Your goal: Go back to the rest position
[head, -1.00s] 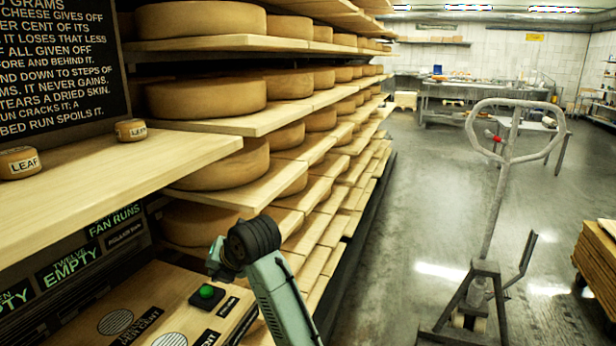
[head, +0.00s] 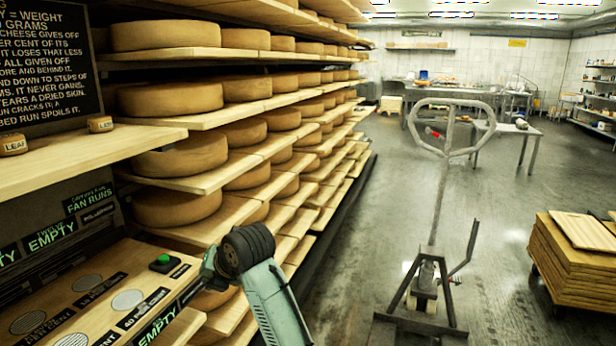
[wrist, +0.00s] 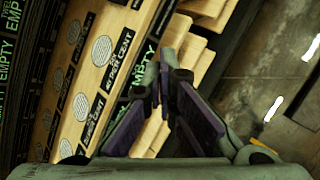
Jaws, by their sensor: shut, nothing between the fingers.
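My gripper (wrist: 168,84) shows in the wrist view with its dark purple fingers brought together and nothing between them. It hangs above the front edge of the wooden panel (wrist: 97,75) and the gap beside it, apart from both. In the head view my arm comes up from the bottom, and its dark wrist joint stands just right of the panel's green button (head: 164,260).
Shelves (head: 200,118) of cheese wheels (head: 177,207) run along the left. A grey metal frame with a looped handle (head: 447,160) stands on the floor to the right. A stack of wooden boards (head: 575,262) is at far right. Open floor (head: 365,215) lies between.

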